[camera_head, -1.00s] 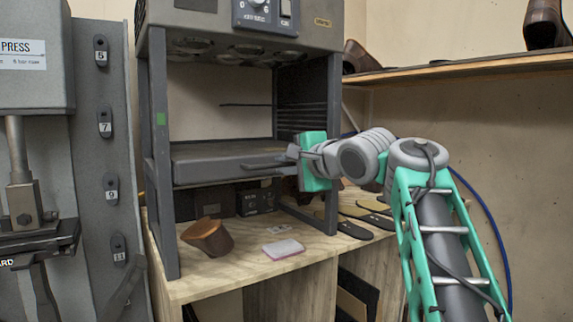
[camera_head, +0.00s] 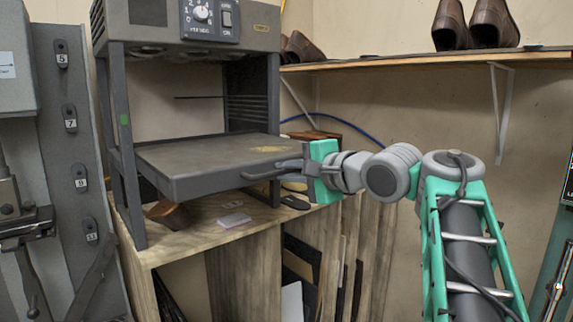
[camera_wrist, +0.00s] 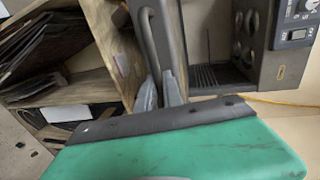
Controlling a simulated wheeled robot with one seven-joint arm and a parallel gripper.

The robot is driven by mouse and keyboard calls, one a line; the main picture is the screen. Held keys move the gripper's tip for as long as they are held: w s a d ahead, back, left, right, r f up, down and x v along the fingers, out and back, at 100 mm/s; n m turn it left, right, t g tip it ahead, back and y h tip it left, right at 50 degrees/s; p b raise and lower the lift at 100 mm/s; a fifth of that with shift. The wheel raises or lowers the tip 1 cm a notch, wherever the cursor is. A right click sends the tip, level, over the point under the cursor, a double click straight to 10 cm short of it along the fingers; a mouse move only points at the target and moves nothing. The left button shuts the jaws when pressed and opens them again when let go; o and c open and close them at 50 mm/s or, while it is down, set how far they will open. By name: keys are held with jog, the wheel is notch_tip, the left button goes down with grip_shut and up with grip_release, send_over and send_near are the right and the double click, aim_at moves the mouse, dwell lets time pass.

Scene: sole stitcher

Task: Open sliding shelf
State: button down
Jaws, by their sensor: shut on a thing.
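The sliding shelf (camera_head: 205,160) is a flat dark grey tray in the grey machine frame. It juts out of the front of the frame, with a worn yellowish patch on its top. A curved bar handle (camera_head: 265,174) is on its front edge. My gripper (camera_head: 284,170) is shut on the right part of this handle. In the wrist view the gripper's two grey fingers (camera_wrist: 160,95) close around the end of the dark handle (camera_wrist: 150,45). The exact contact is partly hidden.
Below the shelf, a wooden bench (camera_head: 180,245) holds a brown block (camera_head: 168,214) and a pinkish-white pad (camera_head: 234,220). A grey press (camera_head: 70,150) stands at the left. A wall shelf (camera_head: 430,60) with brown shoes (camera_head: 472,24) is at the upper right.

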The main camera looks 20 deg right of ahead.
jog(key=shift+s+d, duration=0.15)
jog(key=shift+s, duration=0.3)
jog(key=c, duration=1.8)
grip_release()
jog(key=shift+o, duration=0.2)
jog(key=v, duration=0.7)
jog(key=shift+s, duration=0.4)
jog(key=shift+d, duration=0.1)
